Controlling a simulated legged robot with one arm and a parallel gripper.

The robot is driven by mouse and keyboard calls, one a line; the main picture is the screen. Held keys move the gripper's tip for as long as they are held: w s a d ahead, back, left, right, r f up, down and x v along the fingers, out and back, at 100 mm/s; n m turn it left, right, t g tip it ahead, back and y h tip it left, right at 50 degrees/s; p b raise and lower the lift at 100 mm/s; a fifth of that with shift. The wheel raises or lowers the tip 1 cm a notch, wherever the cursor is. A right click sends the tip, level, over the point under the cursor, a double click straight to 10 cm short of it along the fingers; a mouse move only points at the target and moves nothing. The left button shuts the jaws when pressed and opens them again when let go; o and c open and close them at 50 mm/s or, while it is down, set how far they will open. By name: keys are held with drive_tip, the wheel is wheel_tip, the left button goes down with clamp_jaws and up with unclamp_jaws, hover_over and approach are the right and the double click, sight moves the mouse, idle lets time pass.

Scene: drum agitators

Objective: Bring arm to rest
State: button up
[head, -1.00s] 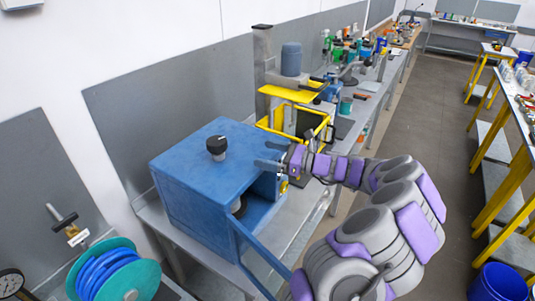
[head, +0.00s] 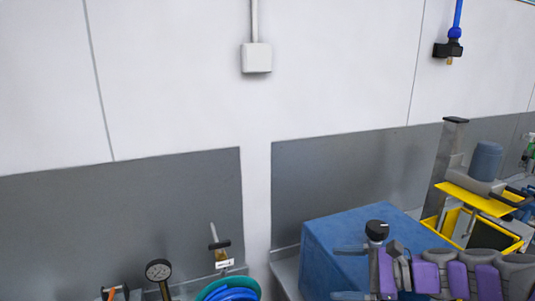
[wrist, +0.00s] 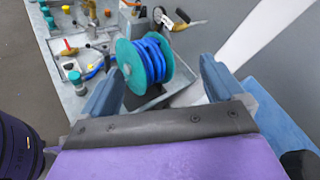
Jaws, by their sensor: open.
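My gripper (head: 350,272) is at the lower right of the head view, in front of or over the blue box (head: 318,232). Its two grey fingers point left, spread apart, with nothing between them. My purple and grey arm runs off to the right edge. In the wrist view my gripper (wrist: 160,88) also shows open and empty. The hose reel (wrist: 128,58), with teal flanges and blue hose, appears beyond the fingers, apart from them. The blue box (wrist: 262,105) is at the right there. Most of the arm lies outside the head view.
A black knob (head: 377,230) tops the blue box, close to my arm. A yellow-framed machine (head: 478,200) stands right of it. A pressure gauge (head: 158,270) and a valve (head: 219,246) are at lower left. The wall (head: 330,60) fills the background.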

drive_tip(key=s+a+f+n+g+h+b, duration=0.1)
drive_tip(key=s+a+f+n+g+h, duration=0.2)
drive_tip(key=s+a, duration=0.35)
drive_tip(key=s+a+f+n+g+h+b, duration=0.1)
drive_tip(key=s+a+f+n+g, duration=0.15)
drive_tip(key=s+a+n, duration=0.35)
drive_tip(key=s+d+f+n+g+h+b, duration=0.1)
drive_tip(key=s+d+f+n+h, duration=0.2)
drive_tip(key=s, duration=0.6)
drive_tip(key=s+d+f+n+h+b, duration=0.1)
drive_tip(key=s+d+f+n+h, duration=0.3)
drive_tip(key=s, duration=0.5)
drive_tip(key=shift+s+d+n+g+h, duration=0.45)
drive_tip(key=shift+d+h, duration=0.3)
drive_tip(key=shift+h, duration=0.45)
drive_tip(key=shift+w+f, duration=0.1)
drive_tip(key=shift+w, duration=0.05)
